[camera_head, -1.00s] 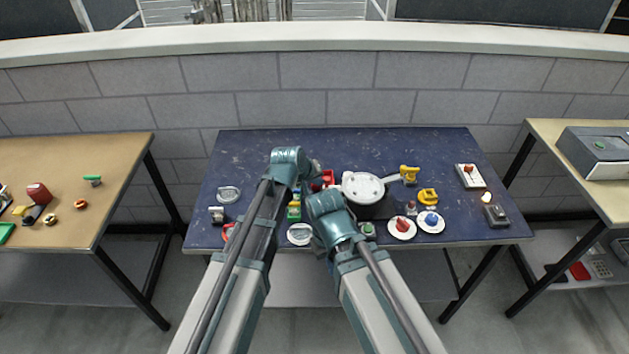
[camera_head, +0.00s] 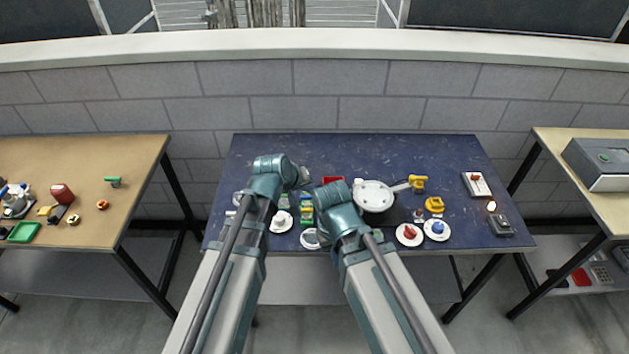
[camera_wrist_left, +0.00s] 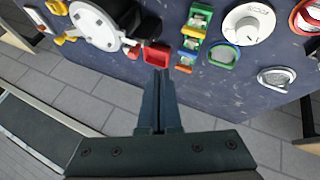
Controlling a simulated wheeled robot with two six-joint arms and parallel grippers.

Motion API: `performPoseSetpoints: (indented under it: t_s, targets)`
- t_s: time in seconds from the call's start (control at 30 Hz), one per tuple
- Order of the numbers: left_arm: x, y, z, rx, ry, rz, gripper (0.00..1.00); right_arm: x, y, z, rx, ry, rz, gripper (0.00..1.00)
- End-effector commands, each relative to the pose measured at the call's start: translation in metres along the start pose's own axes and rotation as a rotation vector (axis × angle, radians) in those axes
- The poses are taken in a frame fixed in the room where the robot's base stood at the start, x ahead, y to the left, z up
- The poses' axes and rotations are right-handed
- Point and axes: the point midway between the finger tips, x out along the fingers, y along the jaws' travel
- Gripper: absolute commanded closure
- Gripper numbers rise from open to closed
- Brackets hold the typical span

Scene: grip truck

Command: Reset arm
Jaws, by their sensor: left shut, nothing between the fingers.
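My left gripper (camera_head: 304,178) is above the blue table (camera_head: 300,146) in the head view, left of a red object (camera_head: 333,180). In the left wrist view its two fingers (camera_wrist_left: 159,75) are together, with nothing between them. The fingertips appear just below a red box (camera_wrist_left: 157,55) there; I cannot tell whether they touch it. My right arm (camera_head: 342,215) reaches over the table's front edge, and its wrist hides its fingers.
A round white-lidded pan (camera_head: 374,196) with a handle stands right of my right wrist. Two more saucers (camera_head: 409,235) (camera_head: 437,230) are at right. The table's back strip is clear.

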Motion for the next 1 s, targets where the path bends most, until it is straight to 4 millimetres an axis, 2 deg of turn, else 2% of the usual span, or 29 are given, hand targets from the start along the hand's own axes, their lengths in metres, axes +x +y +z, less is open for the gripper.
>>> performPoseSetpoints:
  t_s: [0.03, 0.13, 0.7, 0.77, 0.87, 0.9, 1.0]
  targets:
    - [-0.011, 0.002, -0.001, 0.0, 0.0, 0.0, 1.0, -0.01, 0.001, 0.001, 0.0, 0.0, 0.0, 1.0]
    - [-0.017, 0.001, 0.0, 0.001, 0.0, 0.001, 1.0, -0.014, 0.001, 0.001, 0.0, 0.0, 0.0, 1.0]
    - [-0.017, 0.0, 0.003, 0.008, -0.007, -0.004, 1.0, -0.013, 0.001, 0.001, 0.0, 0.0, 0.0, 1.0]
    - [-0.018, -0.002, 0.015, 0.04, -0.039, -0.025, 1.0, -0.013, 0.001, 0.001, 0.0, 0.0, 0.0, 1.0]
    - [-0.026, -0.012, 0.057, 0.158, -0.155, -0.105, 1.0, -0.013, 0.001, 0.001, 0.0, 0.0, 0.0, 1.0]
    - [-0.032, -0.019, 0.077, 0.217, -0.216, -0.148, 1.0, -0.013, 0.001, 0.001, 0.0, 0.0, 0.0, 1.0]
    - [-0.05, -0.037, 0.12, 0.353, -0.363, -0.254, 1.0, -0.013, 0.001, 0.001, 0.0, 0.0, 0.0, 1.0]
